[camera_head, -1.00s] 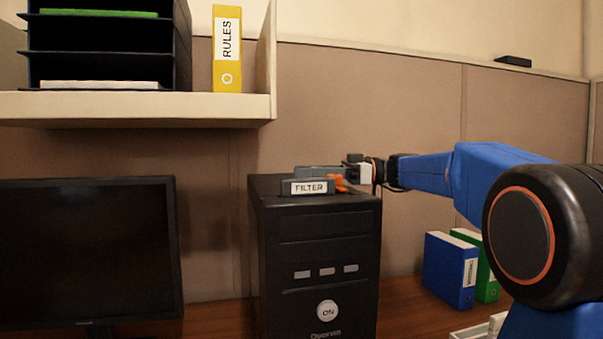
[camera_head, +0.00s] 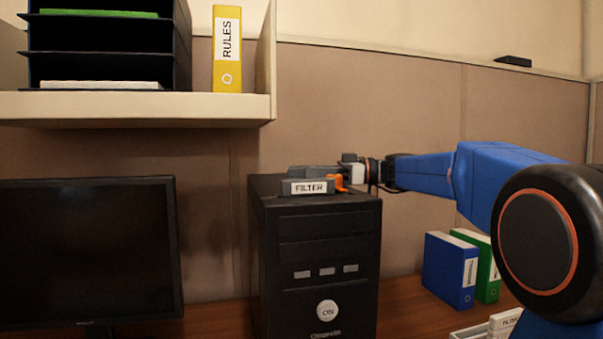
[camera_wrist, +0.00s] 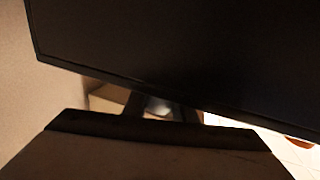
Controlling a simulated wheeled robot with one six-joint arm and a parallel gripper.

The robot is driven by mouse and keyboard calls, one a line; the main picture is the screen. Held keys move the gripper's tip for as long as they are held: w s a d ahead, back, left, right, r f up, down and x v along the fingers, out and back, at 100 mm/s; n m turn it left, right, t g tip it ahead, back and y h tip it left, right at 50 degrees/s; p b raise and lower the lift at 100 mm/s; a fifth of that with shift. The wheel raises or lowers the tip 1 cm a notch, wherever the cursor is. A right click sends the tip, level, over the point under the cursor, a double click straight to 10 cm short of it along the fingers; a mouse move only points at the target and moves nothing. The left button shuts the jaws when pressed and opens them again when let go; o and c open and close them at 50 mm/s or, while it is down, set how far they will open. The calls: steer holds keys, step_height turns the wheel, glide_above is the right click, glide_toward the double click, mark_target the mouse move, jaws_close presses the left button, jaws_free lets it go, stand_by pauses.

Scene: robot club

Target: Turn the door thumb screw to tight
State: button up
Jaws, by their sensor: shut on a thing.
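The door thumb screw cannot be made out in either view. A black computer tower (camera_head: 318,258) stands upright on the desk, and its door, if that is a side panel, cannot be singled out. My gripper (camera_head: 316,172) reaches in from the right, level, just above the tower's top and behind the small block labelled FILTER (camera_head: 308,188). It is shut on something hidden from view. An orange part (camera_head: 341,184) shows at the block's right end, close to the gripper. The wrist view shows no fingertips clearly; a brownish flat surface with a dark edge fills its bottom.
A dark monitor (camera_head: 85,250) stands left of the tower; a large dark panel, apparently the monitor (camera_wrist: 190,60), fills the wrist view's top. A shelf (camera_head: 140,106) hangs above left. Blue (camera_head: 451,270) and green (camera_head: 487,270) binders stand at right. Desk shows between tower and binders.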

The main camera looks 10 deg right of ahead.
steer(key=shift+w+m+t, duration=0.1)
steer(key=shift+m+t, duration=0.3)
steer(key=o, duration=1)
steer(key=shift+o, duration=0.2)
steer(key=v, duration=1.7)
steer(key=shift+s+d+r, duration=0.2)
steer(key=shift+r, duration=0.05)
